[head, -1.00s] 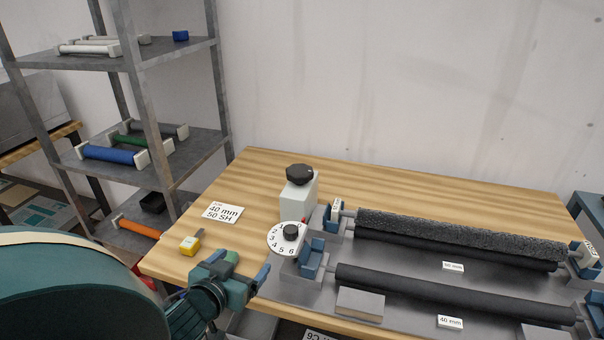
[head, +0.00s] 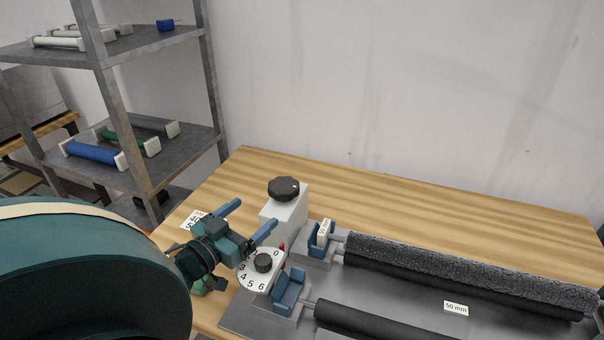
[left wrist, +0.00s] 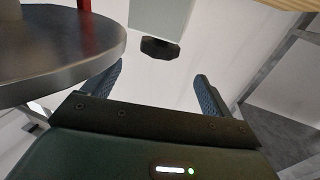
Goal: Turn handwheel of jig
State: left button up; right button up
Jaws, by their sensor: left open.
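The jig has a dark round handwheel (head: 284,188) on top of a pale box (head: 285,218), at the back left of its metal base. My left gripper (head: 253,221) is open and empty, just left of the box and a little lower than the handwheel. In the left wrist view the handwheel (left wrist: 160,48) shows beyond and between the two open fingers (left wrist: 159,88), apart from them. My right gripper is not in view.
A card (head: 193,221) is partly hidden behind my left gripper. A metal shelf (head: 165,165) stands at the left. The table's back strip is clear.

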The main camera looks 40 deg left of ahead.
aim_at(287, 185)
pick_arm(q)
jog(key=w, duration=0.4)
jog(key=w+p, duration=0.1)
jog(key=w, duration=0.8)
jog(key=shift+w+a+r+p, duration=0.1)
jog(key=shift+a+p, duration=0.2)
jog(key=shift+p, duration=0.05)
jog(key=shift+c, duration=0.3)
jog(key=c, duration=0.9)
